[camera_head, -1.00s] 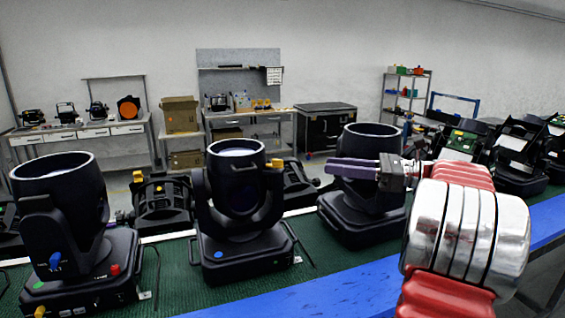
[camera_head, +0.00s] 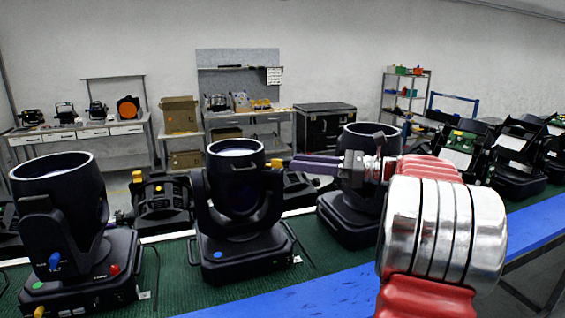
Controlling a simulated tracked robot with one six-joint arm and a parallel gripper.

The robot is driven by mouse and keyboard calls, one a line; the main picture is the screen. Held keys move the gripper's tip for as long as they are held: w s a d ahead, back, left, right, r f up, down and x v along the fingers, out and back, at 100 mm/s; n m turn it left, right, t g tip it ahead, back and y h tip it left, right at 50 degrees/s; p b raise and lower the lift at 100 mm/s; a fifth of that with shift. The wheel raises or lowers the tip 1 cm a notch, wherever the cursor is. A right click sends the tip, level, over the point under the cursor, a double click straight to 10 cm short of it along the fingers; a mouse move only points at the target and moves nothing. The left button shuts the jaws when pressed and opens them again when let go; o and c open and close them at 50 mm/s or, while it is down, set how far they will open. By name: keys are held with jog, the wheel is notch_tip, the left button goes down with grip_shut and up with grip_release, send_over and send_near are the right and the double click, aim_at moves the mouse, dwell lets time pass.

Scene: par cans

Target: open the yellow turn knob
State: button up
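A yellow turn knob (camera_head: 276,163) sits on the right side of the yoke of the middle black par can (camera_head: 236,185). My gripper (camera_head: 293,163), with purple fingers, points left, and its fingertips appear just right of the knob. A small gap shows between fingertips and knob in the picture; the depth between them is hard to judge. The two fingers overlap from this side, so whether they are apart is unclear. Nothing is seen held between them. Another yellow knob (camera_head: 137,176) shows on a fixture behind, to the left.
A larger par can (camera_head: 58,205) with blue, red and green knobs stands at left. Another par can (camera_head: 360,190) stands behind my gripper. The fixtures stand on a green surface (camera_head: 180,262) with a blue front edge (camera_head: 330,290). Several more fixtures stand at right.

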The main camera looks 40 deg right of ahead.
aim_at(282, 161)
jog(key=x, duration=0.5)
jog(key=shift+w+a, duration=0.2)
grip_shut()
jog(key=shift+a, duration=0.1)
